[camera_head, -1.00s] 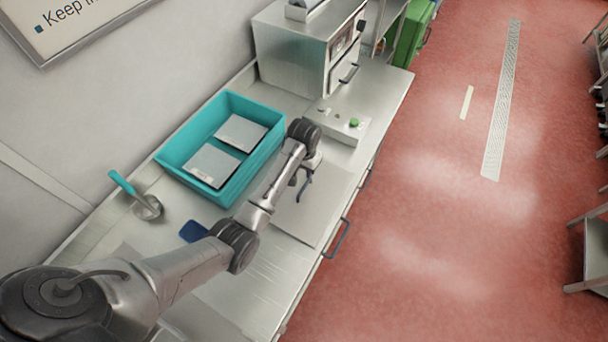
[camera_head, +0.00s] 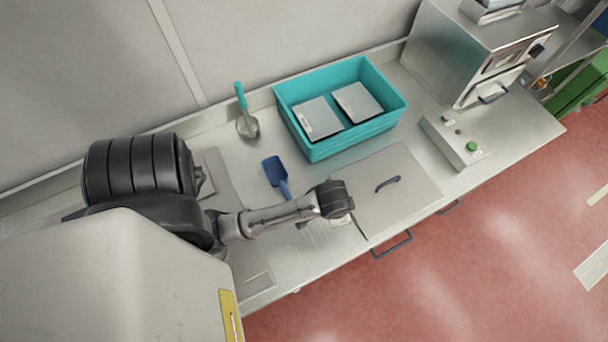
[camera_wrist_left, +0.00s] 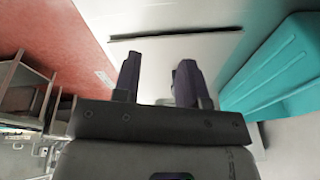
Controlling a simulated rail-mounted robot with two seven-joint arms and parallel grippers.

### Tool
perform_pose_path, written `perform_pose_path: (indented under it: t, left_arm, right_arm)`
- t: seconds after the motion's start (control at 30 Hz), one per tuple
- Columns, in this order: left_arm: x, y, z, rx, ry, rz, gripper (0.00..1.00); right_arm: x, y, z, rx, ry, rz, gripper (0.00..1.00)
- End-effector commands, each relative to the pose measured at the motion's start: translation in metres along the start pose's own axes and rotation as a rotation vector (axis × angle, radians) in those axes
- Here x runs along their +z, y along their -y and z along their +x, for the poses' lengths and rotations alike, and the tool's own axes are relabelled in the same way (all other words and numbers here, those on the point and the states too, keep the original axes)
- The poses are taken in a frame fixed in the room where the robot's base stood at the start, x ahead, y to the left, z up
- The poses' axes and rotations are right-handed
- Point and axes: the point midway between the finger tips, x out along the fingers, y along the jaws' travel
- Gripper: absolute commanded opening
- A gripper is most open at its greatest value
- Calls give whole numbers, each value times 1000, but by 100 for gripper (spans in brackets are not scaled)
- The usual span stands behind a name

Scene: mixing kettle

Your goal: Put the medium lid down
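The medium lid (camera_head: 415,200) is a flat, square metal plate with a dark bar handle (camera_head: 387,184). It lies on the counter in front of the teal crate, right of my arm's end in the head view. In the head view, the left gripper (camera_head: 344,219) is mostly hidden under my wrist, by the lid's left edge. My right gripper is not in view.
The teal crate (camera_head: 325,152) holds two pale flat plates. A blue scoop (camera_head: 274,170) and a teal-handled tool (camera_head: 241,98) lie to its left. A control box with a green button (camera_head: 472,146) and a metal machine (camera_head: 460,60) stand right. Red floor lies beyond the counter edge.

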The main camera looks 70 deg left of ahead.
Motion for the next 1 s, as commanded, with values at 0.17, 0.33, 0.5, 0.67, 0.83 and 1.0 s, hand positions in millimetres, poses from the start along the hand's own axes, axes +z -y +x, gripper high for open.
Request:
perform_pose_path:
  t: [0.17, 0.33, 0.5, 0.67, 0.83, 1.0]
  left_arm:
    - [60, -29, -38, 42, -60, 55, 39]
    - [88, -44, -64, 73, -96, 77, 39]
    - [98, -48, -76, 86, -111, 83, 39]
    - [98, -49, -77, 87, -112, 84, 39]
    - [98, -49, -77, 87, -112, 83, 39]
    - [95, -48, -89, 87, -112, 83, 39]
  right_arm:
    - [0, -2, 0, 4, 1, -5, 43]
    - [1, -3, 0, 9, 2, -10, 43]
    - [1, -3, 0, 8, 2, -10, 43]
    - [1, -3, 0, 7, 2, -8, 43]
    - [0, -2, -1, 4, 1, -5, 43]
    - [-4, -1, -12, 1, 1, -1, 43]
